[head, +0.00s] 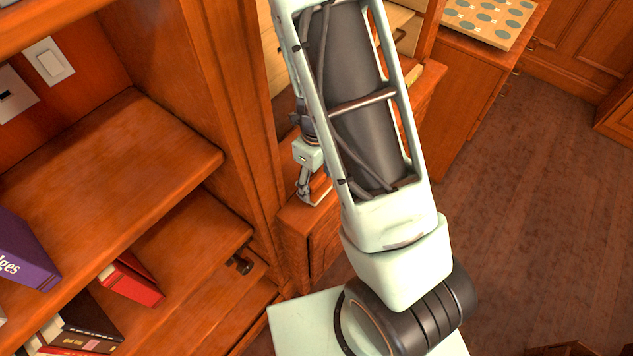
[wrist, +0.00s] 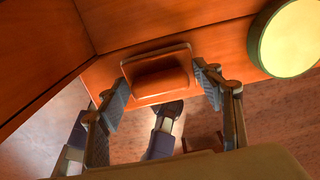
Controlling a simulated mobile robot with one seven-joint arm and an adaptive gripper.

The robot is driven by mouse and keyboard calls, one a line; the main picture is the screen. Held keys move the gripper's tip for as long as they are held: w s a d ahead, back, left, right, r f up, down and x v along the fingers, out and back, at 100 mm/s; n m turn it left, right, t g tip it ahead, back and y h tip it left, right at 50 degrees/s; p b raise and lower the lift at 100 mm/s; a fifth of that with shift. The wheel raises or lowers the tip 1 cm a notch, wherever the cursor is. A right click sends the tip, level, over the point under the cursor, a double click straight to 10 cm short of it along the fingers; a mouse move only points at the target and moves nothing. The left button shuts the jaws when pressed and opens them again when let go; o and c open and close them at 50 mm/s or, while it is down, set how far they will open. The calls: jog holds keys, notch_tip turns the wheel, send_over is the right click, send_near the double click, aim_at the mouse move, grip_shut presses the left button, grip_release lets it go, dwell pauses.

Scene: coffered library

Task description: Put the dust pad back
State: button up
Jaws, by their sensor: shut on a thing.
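The dust pad (wrist: 160,84) is a brown-orange block with a rounded raised grip, seen in the wrist view at the upper middle. My gripper (wrist: 163,78) has one finger on each side of it and is shut on it. The pad is over an orange wooden top near its front edge; I cannot tell whether it touches the wood. In the head view my gripper (head: 308,188) is small and partly hidden by my arm, low over a wooden cabinet top, with part of the pad (head: 321,187) showing beside it.
A round pale yellow thing with a green rim (wrist: 290,38) is right of the pad. In the head view, a bookshelf (head: 120,165) with several books stands left. A board with round spots (head: 490,18) lies on a cabinet at the back right. The floor (head: 530,200) at right is clear.

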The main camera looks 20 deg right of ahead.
aim_at(317, 179)
jog(key=shift+f, duration=0.1)
jog(key=o, duration=1)
notch_tip(317, 179, up, 12)
jog(key=p, duration=0.3)
